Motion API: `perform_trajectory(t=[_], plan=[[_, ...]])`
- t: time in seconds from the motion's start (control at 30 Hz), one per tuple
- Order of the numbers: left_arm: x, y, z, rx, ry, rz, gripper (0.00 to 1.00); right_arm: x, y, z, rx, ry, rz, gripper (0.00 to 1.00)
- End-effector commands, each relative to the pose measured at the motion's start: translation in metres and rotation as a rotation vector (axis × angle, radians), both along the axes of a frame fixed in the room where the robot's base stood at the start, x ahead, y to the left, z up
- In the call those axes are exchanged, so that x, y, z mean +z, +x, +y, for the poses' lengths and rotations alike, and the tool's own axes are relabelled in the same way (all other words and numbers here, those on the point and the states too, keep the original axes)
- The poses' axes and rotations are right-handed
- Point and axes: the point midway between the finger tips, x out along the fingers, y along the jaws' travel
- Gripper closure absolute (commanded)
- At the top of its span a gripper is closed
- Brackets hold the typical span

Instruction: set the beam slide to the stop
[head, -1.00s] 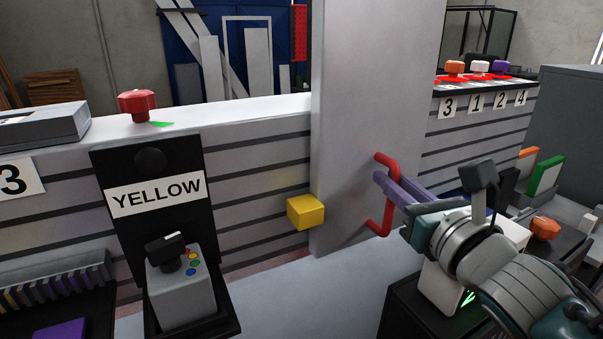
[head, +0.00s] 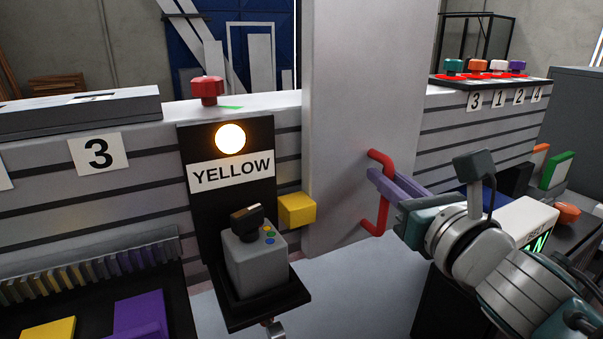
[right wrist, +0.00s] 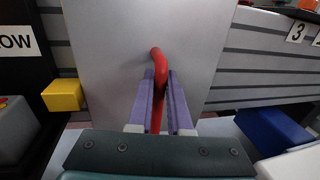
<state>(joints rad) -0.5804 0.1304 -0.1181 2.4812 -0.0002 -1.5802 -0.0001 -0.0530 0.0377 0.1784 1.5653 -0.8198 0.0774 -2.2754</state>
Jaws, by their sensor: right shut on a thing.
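The beam slide is a tall grey panel (head: 345,110) with a red bar handle (head: 380,158) on its face. My right gripper (head: 378,182) is shut on that handle. In the right wrist view its purple fingers (right wrist: 160,85) lie on both sides of the red bar (right wrist: 159,60). A yellow block (head: 297,209) sits at the slide's left edge; it also shows in the right wrist view (right wrist: 62,95). The block's left side is very close to a black board (head: 262,150) marked YELLOW; contact cannot be told. The lamp (head: 230,138) on the board glows. My left gripper is out of view.
A grey box (head: 255,262) with a black knob stands on a black shelf below the board. A red button (head: 207,88) is on the wall top. Several coloured knobs (head: 478,66) stand at the back right. A black tray (head: 90,315) holds colored blocks at the left.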

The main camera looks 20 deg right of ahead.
Motion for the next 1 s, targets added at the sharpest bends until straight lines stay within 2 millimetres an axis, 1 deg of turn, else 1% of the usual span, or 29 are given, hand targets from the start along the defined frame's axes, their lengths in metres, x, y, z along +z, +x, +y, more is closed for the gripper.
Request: perform_trajectory(t=[0.03,0.3,0.33,0.57,0.87,0.97,1.0], plan=[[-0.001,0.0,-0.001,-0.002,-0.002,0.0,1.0,0.001,0.0,0.006,0.009,0.0,-0.005,1.0],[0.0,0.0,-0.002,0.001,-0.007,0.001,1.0,0.002,0.001,0.007,0.01,-0.001,-0.005,1.0],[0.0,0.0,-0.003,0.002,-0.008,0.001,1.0,0.002,0.001,0.007,0.01,-0.001,-0.005,0.79],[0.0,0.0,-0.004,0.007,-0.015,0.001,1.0,0.001,0.0,0.005,0.006,-0.001,-0.004,0.54],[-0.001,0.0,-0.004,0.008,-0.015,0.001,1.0,0.0,-0.002,0.004,0.003,-0.001,-0.001,0.53],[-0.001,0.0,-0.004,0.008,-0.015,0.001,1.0,-0.001,-0.012,0.005,0.003,-0.001,0.0,0.53],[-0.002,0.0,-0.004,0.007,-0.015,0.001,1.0,-0.001,-0.018,0.006,0.003,-0.001,0.001,0.53]])
